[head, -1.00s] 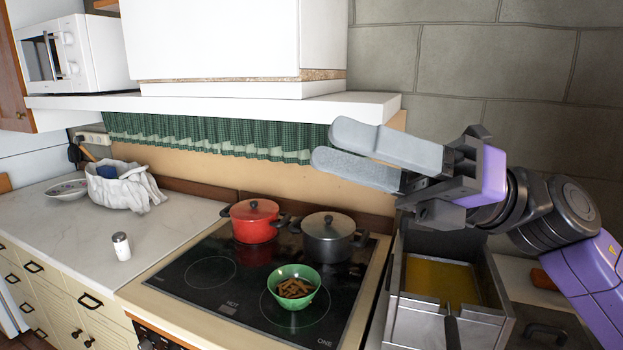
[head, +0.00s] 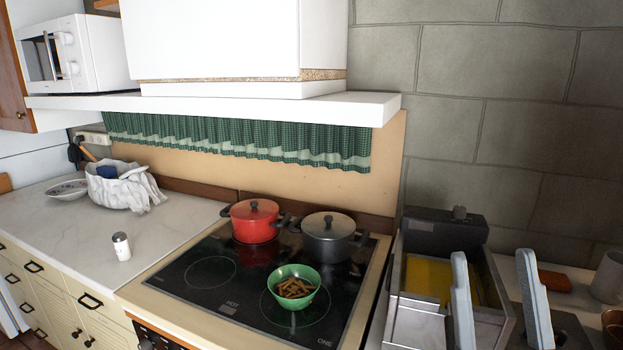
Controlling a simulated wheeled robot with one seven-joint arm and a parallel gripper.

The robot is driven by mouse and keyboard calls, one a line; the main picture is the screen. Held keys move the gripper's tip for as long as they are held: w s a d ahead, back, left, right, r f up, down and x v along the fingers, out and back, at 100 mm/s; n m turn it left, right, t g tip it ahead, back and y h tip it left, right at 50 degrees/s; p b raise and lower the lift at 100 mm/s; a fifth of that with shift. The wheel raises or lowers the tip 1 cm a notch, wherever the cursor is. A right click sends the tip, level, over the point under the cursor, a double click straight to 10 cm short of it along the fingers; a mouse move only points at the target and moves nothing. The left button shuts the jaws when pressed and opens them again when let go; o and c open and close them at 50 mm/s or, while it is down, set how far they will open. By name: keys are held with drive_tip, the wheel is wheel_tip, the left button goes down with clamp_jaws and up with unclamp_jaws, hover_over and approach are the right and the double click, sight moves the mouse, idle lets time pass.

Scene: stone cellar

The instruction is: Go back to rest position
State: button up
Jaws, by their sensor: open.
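My gripper (head: 496,290) is at the lower right of the head view. Its two grey fingers point up and stand well apart, with nothing between them. The left finger is in front of the metal fryer (head: 415,322), which holds yellow oil. The rest of my arm is below the picture edge.
A green bowl (head: 293,304) of brown sticks stands on the black hob (head: 195,300), near a red pot (head: 254,222) and a grey pot (head: 328,240). A white shaker (head: 121,247) stands on the left counter. A white shelf (head: 230,106) overhangs the hob. A mug (head: 607,278) stands far right.

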drive_tip(key=s+d+f+m+g+h, duration=0.1)
drive_tip(key=s+f+m+g+h, duration=0.25)
drive_tip(key=f, duration=0.55)
drive_tip(key=s+d+f+m+g, duration=0.15)
drive_tip(key=s+f+g, duration=0.35)
drive_tip(key=f, duration=0.5)
drive_tip(key=s+f+n+g+y, duration=0.1)
drive_tip(key=s+f+g, duration=0.1)
drive_tip(key=s+f, duration=0.3)
drive_tip(key=s+a+f+g+y, duration=0.1)
drive_tip(key=s+f, duration=0.5)
drive_tip(key=s, duration=0.8)
drive_tip(key=shift+s+a+f+n+g+y, duration=0.2)
drive_tip(key=shift+a+n+g+y, duration=0.25)
drive_tip(key=shift+g, duration=0.7)
